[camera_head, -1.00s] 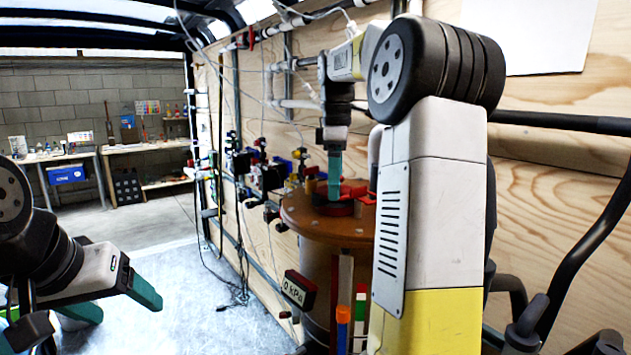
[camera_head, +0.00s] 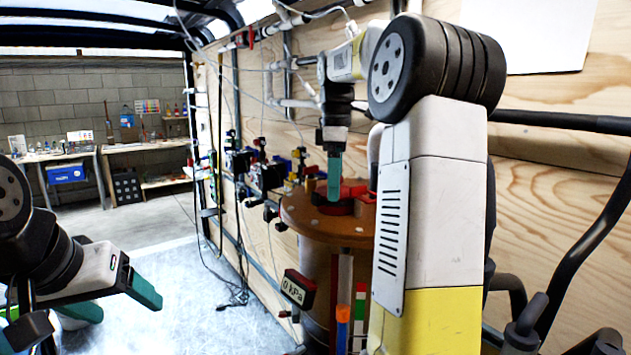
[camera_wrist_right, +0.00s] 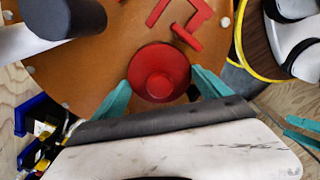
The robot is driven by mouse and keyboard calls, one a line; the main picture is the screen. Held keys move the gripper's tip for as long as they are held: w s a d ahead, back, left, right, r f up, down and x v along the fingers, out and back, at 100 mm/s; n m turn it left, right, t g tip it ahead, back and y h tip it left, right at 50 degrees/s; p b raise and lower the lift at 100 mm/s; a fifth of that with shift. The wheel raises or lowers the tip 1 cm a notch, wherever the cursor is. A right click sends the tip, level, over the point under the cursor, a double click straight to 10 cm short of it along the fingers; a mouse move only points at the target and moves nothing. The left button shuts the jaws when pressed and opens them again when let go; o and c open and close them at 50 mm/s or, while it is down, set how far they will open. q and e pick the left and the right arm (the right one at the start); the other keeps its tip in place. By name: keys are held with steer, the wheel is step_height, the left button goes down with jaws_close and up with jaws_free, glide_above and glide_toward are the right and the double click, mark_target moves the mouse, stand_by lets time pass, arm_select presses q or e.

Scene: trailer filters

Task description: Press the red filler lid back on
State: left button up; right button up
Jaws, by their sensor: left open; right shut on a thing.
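The red filler lid (camera_wrist_right: 160,72) is round with a raised knob and lies on or just above the brown tank top (camera_wrist_right: 95,70). In the head view the lid (camera_head: 336,207) is partly hidden behind a teal finger. My right gripper (camera_wrist_right: 160,88) has a teal finger on each side of the lid and is shut on it; in the head view it points straight down (camera_head: 334,188). Whether the lid is fully seated cannot be told. My left gripper (camera_head: 116,302) is open and empty at the lower left, away from the tank.
A red bracket (camera_wrist_right: 182,22) stands on the tank top close to the lid. A grey pipe (camera_wrist_right: 40,40) rises nearby. A 0 kPa display (camera_head: 297,289) is in front of the tank body. Valves and cables line the wooden wall.

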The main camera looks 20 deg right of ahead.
stand_by(0.4)
steer(key=o, duration=1.2)
steer(key=shift+r, duration=0.1)
steer(key=shift+r, duration=3.4)
jaws_close()
steer(key=shift+f, duration=0.4)
